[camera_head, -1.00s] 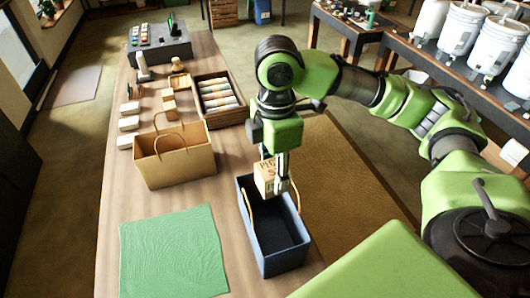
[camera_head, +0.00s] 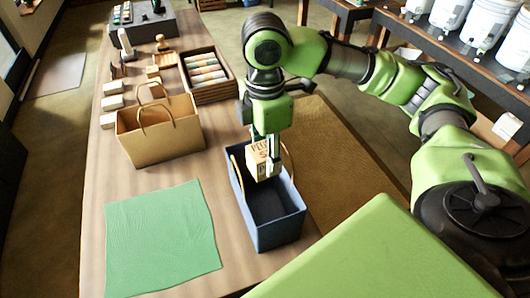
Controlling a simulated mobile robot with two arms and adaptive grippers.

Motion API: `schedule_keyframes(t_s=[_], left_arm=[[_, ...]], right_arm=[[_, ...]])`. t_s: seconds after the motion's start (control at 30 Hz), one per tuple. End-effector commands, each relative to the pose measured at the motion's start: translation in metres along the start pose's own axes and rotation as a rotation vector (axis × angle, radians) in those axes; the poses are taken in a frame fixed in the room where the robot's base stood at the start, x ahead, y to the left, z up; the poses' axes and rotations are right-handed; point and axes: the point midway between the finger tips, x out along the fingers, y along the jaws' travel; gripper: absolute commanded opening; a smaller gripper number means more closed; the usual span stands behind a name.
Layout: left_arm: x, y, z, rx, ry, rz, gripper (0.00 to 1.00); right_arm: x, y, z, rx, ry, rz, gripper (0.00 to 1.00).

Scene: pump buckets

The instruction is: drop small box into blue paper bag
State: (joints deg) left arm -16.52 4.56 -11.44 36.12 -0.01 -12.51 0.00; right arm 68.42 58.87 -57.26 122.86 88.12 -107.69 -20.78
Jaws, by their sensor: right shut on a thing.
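The blue paper bag (camera_head: 277,233) stands open on the wooden table, its tan handles raised on both sides. My right gripper (camera_head: 271,160) points down over the bag's far part. It is shut on the small box (camera_head: 262,160), a light wooden-coloured block with dark lettering on its side. The box is at about the height of the bag's opening; whether its lower end is inside the rim I cannot tell. The visible inside of the bag is dark and looks empty. My left gripper is not in view.
A tan paper bag (camera_head: 160,141) stands left of the blue one. A green cloth (camera_head: 161,238) lies flat at the front left. A wooden crate of rolls (camera_head: 211,92) and several white boxes (camera_head: 109,104) are behind. White buckets (camera_head: 466,32) stand on another table at the right.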

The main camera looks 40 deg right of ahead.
Motion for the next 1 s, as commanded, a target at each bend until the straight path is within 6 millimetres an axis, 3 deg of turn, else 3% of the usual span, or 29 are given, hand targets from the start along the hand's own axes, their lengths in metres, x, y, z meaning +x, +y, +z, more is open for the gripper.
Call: schedule_keyframes(t_s=[0.03,0.07,0.1,0.13,0.57,1.0], left_arm=[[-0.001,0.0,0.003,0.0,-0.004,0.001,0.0],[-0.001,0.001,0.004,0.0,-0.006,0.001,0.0],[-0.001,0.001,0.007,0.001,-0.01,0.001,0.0],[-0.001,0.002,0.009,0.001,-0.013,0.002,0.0],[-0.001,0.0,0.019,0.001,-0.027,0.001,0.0],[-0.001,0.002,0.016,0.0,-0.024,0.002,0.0]], right_arm=[[-0.001,0.0,0.0,0.0,0.0,0.0,0.17],[-0.001,0.0,0.0,0.0,0.0,0.0,0.43],[-0.001,0.0,0.0,0.0,0.0,0.0,0.54],[-0.001,0.0,0.0,0.0,0.0,0.0,0.58],[-0.007,0.001,0.0,0.0,0.001,0.001,0.58],[-0.085,0.002,0.0,0.001,0.0,0.006,0.58]])
